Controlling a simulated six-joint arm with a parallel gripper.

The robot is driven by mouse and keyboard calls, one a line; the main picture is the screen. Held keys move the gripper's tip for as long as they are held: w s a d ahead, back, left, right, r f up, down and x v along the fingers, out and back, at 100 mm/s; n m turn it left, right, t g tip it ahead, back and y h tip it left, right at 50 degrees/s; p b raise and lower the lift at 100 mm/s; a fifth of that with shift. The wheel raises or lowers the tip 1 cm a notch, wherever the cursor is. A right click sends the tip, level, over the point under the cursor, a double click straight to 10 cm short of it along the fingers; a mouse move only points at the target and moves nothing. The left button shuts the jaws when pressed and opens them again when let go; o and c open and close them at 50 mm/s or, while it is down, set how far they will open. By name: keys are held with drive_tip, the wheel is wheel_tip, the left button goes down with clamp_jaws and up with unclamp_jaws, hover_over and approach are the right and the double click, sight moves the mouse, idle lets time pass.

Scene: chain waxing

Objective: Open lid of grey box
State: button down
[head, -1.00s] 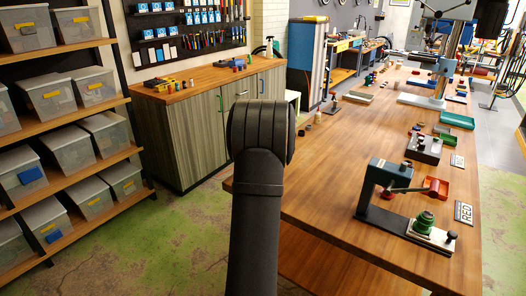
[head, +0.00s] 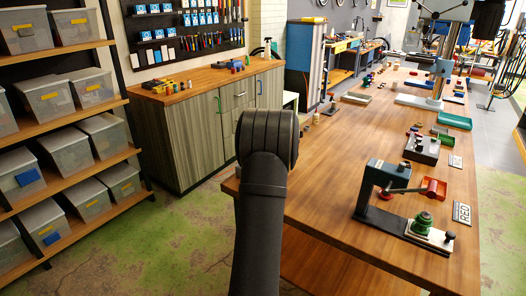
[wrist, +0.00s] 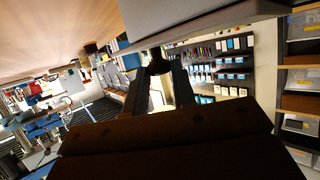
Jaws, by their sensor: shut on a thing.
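A large grey slab (wrist: 205,20), which looks like the lid of the grey box, fills the top of the wrist view, very close to the camera. My gripper (wrist: 157,62) reaches up to its lower edge. Its fingers come together there on a small dark part at that edge, which looks like part of the lid; its exact shape is too dark to tell. I cannot tell from the wrist view how far the lid is tilted. In the head view my arm hides the gripper and the grey box.
The long wooden workbench (head: 325,180) holds a blue-and-red clamp press (head: 385,180), a dark box with small items (head: 422,150) and a green tray (head: 455,120). A wooden-topped cabinet (head: 200,80) stands behind. Shelves with storage boxes (head: 70,145) are at the left.

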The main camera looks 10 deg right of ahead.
drive_tip(key=shift+w+d, duration=1.7)
drive_tip(key=shift+w, duration=0.05)
drive_tip(key=c, duration=1.2)
unclamp_jaws()
drive_tip(key=v, duration=1.7)
drive_tip(key=shift+s+r, duration=0.15)
drive_tip(key=shift+s, duration=0.05)
drive_tip(key=shift+w, duration=0.15)
drive_tip(key=x, duration=1.7)
